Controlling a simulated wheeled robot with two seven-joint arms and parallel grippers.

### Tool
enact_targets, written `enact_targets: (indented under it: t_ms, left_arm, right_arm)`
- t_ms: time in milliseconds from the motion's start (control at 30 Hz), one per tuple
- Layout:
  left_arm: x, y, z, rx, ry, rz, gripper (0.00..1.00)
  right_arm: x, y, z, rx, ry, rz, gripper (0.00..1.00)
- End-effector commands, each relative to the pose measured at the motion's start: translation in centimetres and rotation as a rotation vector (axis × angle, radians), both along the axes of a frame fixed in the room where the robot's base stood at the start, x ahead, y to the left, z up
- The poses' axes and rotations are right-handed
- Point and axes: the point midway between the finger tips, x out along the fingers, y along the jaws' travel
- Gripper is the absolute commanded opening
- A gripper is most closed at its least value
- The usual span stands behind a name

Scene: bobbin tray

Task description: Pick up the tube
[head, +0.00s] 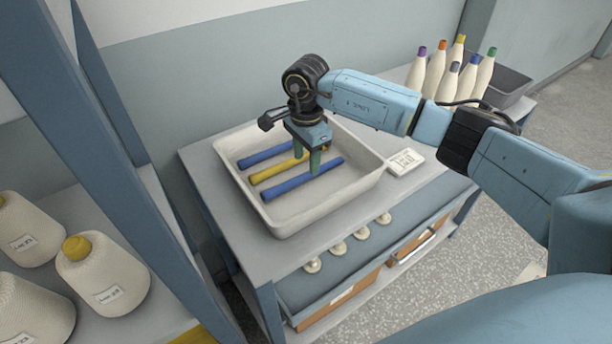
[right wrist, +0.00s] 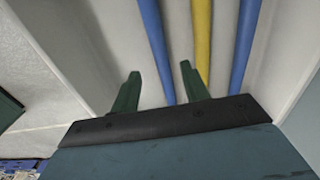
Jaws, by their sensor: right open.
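Three tubes lie side by side in a white tray (head: 272,218) on the table: a far blue tube (head: 262,156), a yellow tube (head: 268,173) in the middle and a near blue tube (head: 290,187). My right gripper (head: 306,161) points down over the right part of the tubes, with its green fingers open and nothing held. In the right wrist view the open fingers (right wrist: 160,78) straddle the line of one blue tube (right wrist: 154,45). The yellow tube (right wrist: 202,45) and the other blue tube (right wrist: 244,45) run to its right. Contact cannot be told. My left gripper is out of view.
A white label card (head: 405,162) lies right of the tray. A shelf with large yarn cones (head: 103,275) stands at left. The tray walls surround the tubes.

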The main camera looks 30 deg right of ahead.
Motion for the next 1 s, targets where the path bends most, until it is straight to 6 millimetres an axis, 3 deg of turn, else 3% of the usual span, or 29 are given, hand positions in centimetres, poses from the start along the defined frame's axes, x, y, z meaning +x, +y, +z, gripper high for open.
enact_targets:
  t_ms: [300,600,933,1000]
  left_arm:
    - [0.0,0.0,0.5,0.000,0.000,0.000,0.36]
    - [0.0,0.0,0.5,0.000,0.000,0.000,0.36]
    - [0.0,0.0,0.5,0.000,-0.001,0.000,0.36]
    - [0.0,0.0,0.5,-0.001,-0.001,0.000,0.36]
  right_arm:
    - [0.1,0.0,-4.3,0.002,0.002,-0.001,0.46]
    - [0.2,-0.1,-5.0,0.001,0.001,0.000,0.46]
    - [0.2,-0.1,-4.9,0.001,0.001,0.000,0.04]
    - [0.2,-0.1,-4.9,0.001,0.001,-0.001,0.00]
